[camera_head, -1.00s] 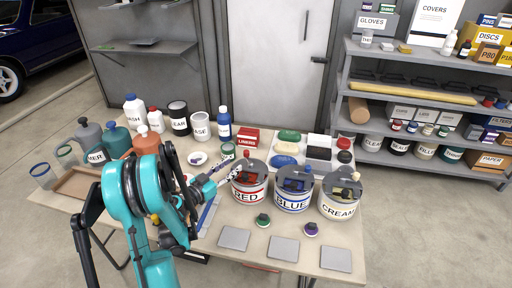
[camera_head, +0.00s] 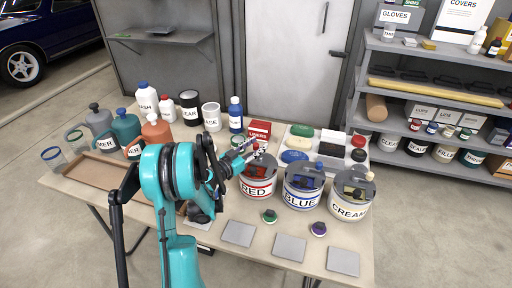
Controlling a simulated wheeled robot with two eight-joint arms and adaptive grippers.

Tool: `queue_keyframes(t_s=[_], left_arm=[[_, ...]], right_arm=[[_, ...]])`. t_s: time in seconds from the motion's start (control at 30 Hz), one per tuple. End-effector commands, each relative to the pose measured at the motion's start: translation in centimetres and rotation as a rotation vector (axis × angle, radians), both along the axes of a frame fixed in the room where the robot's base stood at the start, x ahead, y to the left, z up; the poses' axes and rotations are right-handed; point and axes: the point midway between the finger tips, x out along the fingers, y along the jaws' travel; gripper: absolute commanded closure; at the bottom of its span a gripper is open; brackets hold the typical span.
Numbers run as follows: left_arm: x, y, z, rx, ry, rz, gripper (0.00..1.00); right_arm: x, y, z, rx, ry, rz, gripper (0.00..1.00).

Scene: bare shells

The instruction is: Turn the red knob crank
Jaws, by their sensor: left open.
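The RED can (camera_head: 257,190) stands on the workbench with a dark grey lid. A small red knob (camera_head: 257,147) shows at the top of this lid, partly behind my gripper. My left gripper (camera_head: 249,150) is open at the upper left of the RED can, with its fingertips close to the red knob. I cannot tell whether they touch it. Part of the crank is hidden by the fingers. My right gripper is not in view.
The BLUE can (camera_head: 303,190) and CREAM can (camera_head: 350,202) stand close on the right. Small green (camera_head: 269,216) and purple (camera_head: 318,229) knobbed items lie in front. Bottles and tins crowd the back left. Three grey plates line the front edge.

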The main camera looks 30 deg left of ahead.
Motion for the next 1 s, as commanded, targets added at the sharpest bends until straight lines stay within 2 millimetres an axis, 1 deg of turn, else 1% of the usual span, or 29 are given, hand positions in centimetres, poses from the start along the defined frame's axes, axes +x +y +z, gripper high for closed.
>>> queue_keyframes(t_s=[0.13,0.17,0.2,0.27,0.3,0.67,0.87,1.0], left_arm=[[-0.02,0.01,0.02,0.0,0.0,0.0,0.58],[-0.02,0.01,0.02,0.0,0.0,0.0,0.63],[-0.03,0.02,0.02,0.0,0.0,0.0,0.74],[-0.03,0.02,0.02,0.0,0.0,0.0,0.9],[-0.03,0.02,0.02,0.0,0.0,0.0,1.0],[0.06,0.02,-0.01,0.0,0.0,-0.026,1.0],[0.37,-0.2,-0.02,0.0,0.0,-0.118,1.0],[0.68,-0.47,-0.03,0.0,0.0,-0.225,1.0]], right_arm=[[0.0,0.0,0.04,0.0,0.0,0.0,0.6],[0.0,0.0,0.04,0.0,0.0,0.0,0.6],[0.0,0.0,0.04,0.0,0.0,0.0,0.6],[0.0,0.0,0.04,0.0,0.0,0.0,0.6],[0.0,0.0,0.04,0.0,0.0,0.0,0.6],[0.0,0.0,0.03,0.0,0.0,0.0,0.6],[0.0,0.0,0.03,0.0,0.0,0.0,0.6],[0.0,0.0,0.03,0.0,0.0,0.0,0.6]])
